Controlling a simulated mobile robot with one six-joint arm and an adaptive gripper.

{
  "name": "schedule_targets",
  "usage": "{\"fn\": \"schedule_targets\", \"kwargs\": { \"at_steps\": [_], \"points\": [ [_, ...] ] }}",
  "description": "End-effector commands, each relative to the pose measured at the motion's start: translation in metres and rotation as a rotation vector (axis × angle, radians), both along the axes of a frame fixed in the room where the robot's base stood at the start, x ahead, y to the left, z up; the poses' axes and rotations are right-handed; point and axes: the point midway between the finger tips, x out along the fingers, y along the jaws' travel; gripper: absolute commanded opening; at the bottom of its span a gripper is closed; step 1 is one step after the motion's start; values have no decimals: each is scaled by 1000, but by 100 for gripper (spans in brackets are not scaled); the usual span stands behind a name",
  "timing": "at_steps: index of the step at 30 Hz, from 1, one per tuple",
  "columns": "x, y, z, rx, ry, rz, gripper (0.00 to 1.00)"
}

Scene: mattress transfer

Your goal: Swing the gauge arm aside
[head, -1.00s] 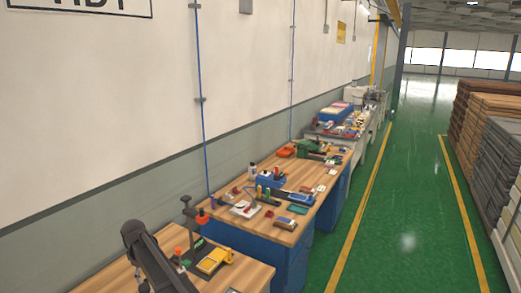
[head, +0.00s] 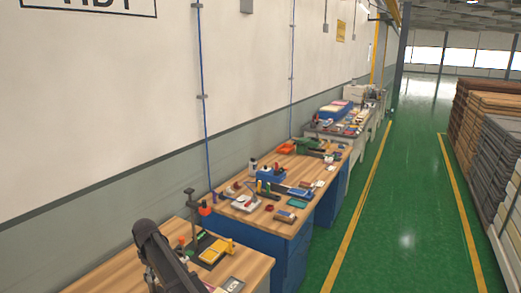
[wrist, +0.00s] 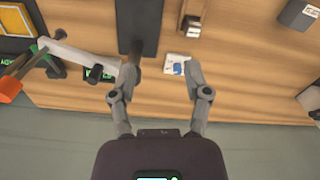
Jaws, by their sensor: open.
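A pale grey bar (wrist: 80,55), which looks like the gauge arm, shows at the left of the wrist view. It has a dark knob (wrist: 95,74) near its right end and a green and orange part (wrist: 14,85) at its left. My gripper (wrist: 162,75) is open and empty, its left finger close to the bar's right end; I cannot tell if they touch. A dark upright block or post (wrist: 138,25) shows beyond the left finger. In the head view a dark stand (head: 192,215) rises from the near bench; the gripper itself is hidden there.
On the near bench (head: 115,272) are a yellow piece on a dark board (head: 213,252) and a grey plate (head: 232,285). The wrist view shows a small white and blue item (wrist: 178,64), a wooden piece (wrist: 190,26) and a dark box (wrist: 297,15). Green floor (head: 385,230) is clear.

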Motion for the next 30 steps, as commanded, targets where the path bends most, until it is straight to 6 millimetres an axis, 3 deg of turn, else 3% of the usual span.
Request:
{"fn": "schedule_targets", "kwargs": {
  "at_steps": [11,20,30],
  "points": [
    [5,-84,-14,0,0,-147,62],
    [-3,-208,-33,-1,0,-384,62],
    [-38,-345,-56,-2,0,-678,62]
  ]
}}
